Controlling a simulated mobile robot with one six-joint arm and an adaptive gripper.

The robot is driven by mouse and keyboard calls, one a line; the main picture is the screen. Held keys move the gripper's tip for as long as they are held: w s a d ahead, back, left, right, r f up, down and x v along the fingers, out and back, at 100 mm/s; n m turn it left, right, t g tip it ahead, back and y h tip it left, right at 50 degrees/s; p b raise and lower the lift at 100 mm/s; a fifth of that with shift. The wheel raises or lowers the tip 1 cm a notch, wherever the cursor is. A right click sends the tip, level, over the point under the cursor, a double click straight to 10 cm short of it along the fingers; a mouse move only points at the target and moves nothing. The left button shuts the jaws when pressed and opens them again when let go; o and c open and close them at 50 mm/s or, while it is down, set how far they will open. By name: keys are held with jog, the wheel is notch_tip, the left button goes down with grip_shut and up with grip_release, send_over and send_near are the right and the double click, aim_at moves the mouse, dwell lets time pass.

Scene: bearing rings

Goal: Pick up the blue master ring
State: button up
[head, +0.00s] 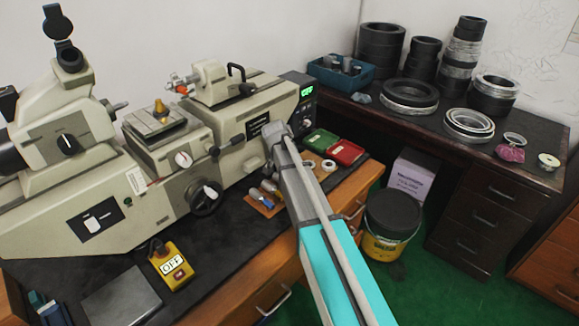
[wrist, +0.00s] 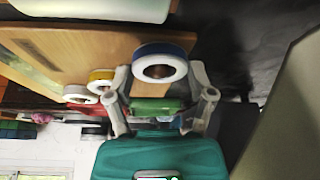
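In the wrist view, the blue master ring (wrist: 160,67), a white-faced ring with a dark blue outer band, sits between the two spread fingers of my gripper (wrist: 160,76). The fingertips are close to its left and right sides; I cannot tell whether they touch it. A yellow-banded ring (wrist: 101,81) and a red-banded ring (wrist: 78,93) lie to its left. In the head view, my arm's end (head: 277,133) is over the bench beside the machine. Two pale rings (head: 328,166) show right of it; the blue ring is not clearly visible there and seems hidden by my arm.
A green tray (head: 321,141) and a red tray (head: 345,152) lie just behind the rings. The beige measuring machine (head: 160,190) stands close on the left. A bucket (head: 390,218) stands on the floor, and large dark rings (head: 380,47) stack on the far desk.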

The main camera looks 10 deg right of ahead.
jog(key=c, duration=0.5)
jog(key=shift+r, duration=0.1)
jog(key=shift+r+p, duration=0.95)
jog(key=shift+p, duration=0.1)
jog(key=s+a+r+p, duration=0.2)
jog(key=s+r+p, duration=0.9)
jog(key=s, duration=0.3)
jog(key=shift+w, duration=0.1)
